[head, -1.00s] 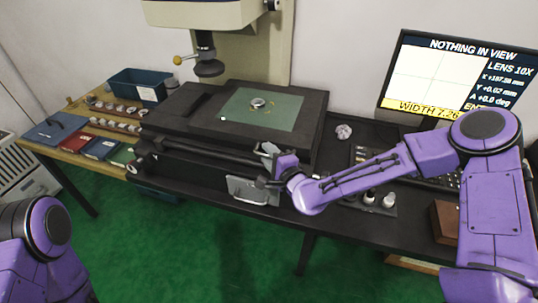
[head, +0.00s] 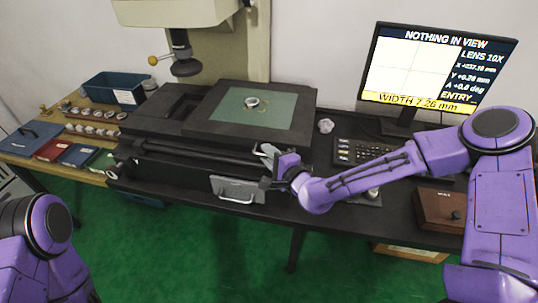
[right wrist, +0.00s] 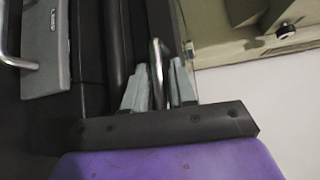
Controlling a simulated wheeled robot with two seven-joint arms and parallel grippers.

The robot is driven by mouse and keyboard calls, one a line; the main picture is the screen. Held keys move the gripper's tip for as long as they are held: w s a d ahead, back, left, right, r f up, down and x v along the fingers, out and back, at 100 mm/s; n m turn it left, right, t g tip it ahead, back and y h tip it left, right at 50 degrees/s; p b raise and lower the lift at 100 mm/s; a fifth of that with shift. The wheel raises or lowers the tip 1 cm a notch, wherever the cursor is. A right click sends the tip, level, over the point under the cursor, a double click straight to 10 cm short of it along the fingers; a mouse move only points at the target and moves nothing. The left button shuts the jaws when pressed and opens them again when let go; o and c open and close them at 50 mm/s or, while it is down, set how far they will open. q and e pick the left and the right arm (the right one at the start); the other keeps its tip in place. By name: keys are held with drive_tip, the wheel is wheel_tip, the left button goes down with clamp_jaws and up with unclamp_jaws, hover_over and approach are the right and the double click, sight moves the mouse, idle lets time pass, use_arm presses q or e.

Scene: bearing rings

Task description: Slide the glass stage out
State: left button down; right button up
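The glass stage (head: 279,108) shows as a green-looking pane in a wide black frame under the lens head. A small metal ring (head: 251,103) lies on the pane. My right gripper (head: 268,157) is at the front right of the stage. In the right wrist view, its two grey fingers (right wrist: 158,88) stand close on either side of an upright metal bar handle (right wrist: 157,62). They look shut on it, though the contact is partly hidden. My left gripper is out of view; only part of that arm shows at lower left.
The lens (head: 183,55) hangs over the stage's left part. A grey panel with a bar handle (head: 238,190) is on the bench front. The monitor (head: 432,67) reads "NOTHING IN VIEW". A keypad (head: 360,153) and a brown box (head: 440,209) are at right. A blue bin (head: 112,88) is at left.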

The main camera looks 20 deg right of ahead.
drive_tip(key=shift+o, duration=0.3)
drive_tip(key=v, duration=1)
drive_tip(key=shift+s, duration=0.2)
